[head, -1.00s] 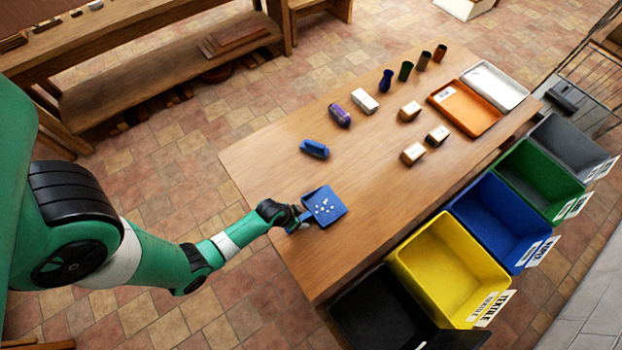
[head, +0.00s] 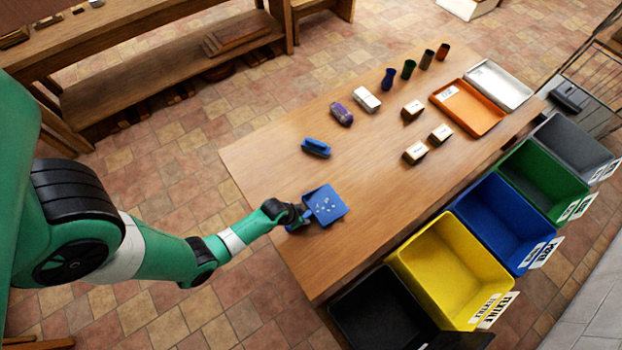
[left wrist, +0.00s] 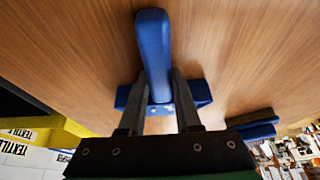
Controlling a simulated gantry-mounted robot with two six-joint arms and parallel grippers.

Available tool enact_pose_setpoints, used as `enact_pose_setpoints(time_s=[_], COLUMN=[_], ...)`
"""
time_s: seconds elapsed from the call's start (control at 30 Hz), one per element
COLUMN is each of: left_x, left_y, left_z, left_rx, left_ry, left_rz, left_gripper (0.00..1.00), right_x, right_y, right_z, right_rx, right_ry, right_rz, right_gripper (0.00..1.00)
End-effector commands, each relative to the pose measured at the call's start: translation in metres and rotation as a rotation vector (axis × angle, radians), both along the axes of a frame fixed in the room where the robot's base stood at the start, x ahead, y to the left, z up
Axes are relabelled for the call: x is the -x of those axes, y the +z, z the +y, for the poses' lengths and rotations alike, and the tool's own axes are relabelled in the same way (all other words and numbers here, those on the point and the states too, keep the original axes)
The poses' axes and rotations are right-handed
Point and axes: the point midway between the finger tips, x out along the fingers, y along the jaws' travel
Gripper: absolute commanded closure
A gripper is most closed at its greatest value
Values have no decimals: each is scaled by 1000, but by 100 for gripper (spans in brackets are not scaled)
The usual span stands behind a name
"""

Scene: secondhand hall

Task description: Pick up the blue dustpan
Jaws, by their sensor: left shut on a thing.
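The blue dustpan (head: 325,203) is at the near left end of the wooden table, with several small pale bits in its pan. My left gripper (head: 302,216) is at its handle, on the left side of the pan. In the left wrist view the blue handle (left wrist: 154,55) runs between the two fingers of my left gripper (left wrist: 160,90), which are shut on it. The pan shows partly behind the fingers. I cannot tell whether the dustpan touches the table. My right gripper is not in view.
A blue brush-like object (head: 316,147) lies on the table (head: 370,190) beyond the dustpan. Boxes, cups, an orange tray (head: 468,108) and a white tray (head: 498,84) stand farther back. Black, yellow (head: 450,265), blue, green and grey bins line the right edge.

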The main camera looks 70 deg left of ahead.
Motion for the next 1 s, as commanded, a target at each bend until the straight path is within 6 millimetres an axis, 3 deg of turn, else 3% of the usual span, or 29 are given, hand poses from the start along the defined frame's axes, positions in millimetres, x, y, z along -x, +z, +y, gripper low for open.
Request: enact_pose_setpoints(time_s=[0.27, 0.43, 0.53, 0.67, 0.7, 0.8, 1.0], left_x=[0, 0, 15, 36, 46, 67, 86], left_y=[8, 37, 64, 108, 104, 116, 128], left_z=[0, 0, -17, -41, -53, -76, -98], left_rx=[0, -2, -1, 0, 1, 0, 0], left_ry=[0, -1, -5, -9, -12, -16, -9], left_rz=[-1, -3, 0, 2, 4, 3, 1], left_gripper=[100, 100, 100, 100, 100, 100, 100], right_x=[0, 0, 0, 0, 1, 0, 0], right_y=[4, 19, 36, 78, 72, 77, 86], right_z=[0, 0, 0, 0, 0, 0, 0], right_rx=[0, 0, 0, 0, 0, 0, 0], right_ry=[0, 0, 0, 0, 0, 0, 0], right_rz=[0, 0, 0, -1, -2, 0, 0], right_gripper=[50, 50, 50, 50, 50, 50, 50])
